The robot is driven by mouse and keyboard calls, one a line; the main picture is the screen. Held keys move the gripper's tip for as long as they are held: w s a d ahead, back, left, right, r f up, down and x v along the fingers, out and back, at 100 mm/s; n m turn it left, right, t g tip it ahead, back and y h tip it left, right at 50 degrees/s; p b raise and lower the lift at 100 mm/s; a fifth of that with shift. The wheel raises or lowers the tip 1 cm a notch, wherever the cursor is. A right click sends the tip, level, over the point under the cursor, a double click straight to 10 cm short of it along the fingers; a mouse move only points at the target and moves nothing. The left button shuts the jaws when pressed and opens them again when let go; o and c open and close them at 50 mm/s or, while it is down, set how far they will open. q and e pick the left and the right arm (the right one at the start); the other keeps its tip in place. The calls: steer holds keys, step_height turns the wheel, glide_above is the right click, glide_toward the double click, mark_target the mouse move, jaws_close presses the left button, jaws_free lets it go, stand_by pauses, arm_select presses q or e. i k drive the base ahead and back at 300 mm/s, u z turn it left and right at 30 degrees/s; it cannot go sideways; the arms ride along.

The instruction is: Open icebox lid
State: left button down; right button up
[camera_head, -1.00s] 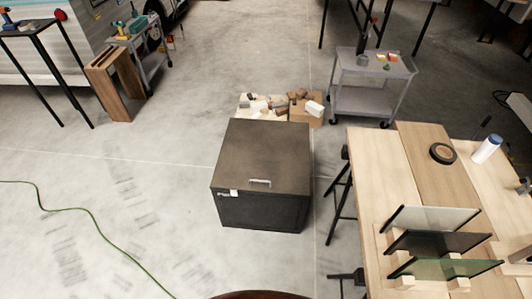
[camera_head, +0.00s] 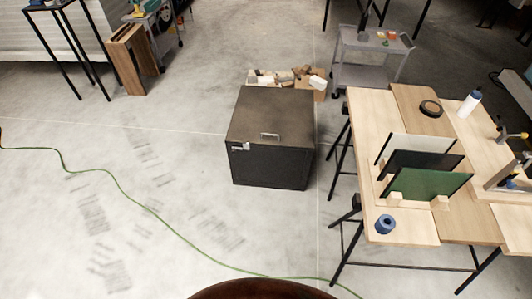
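The icebox (camera_head: 268,153) is a dark box standing on the concrete floor, right of the picture's middle line and some way ahead of me. Its lid (camera_head: 272,112) is flat and closed. A small metal handle (camera_head: 269,136) sits near the lid's front edge, and a small light latch or label (camera_head: 241,146) shows at the front left corner. Neither of my grippers is in view.
A wooden worktable (camera_head: 408,225) on black trestles stands close to the icebox's right, with panels in a rack, tape and a bottle. A wood-scrap pile (camera_head: 290,78) and grey cart (camera_head: 371,68) lie behind. A green cable (camera_head: 125,190) crosses the open floor at left.

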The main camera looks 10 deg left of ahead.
mark_target(275, 117)
steer(key=z, duration=0.75)
steer(key=k, duration=0.1)
steer(key=u, duration=1.55)
steer(key=i, duration=1.4)
steer(key=z, duration=0.65)
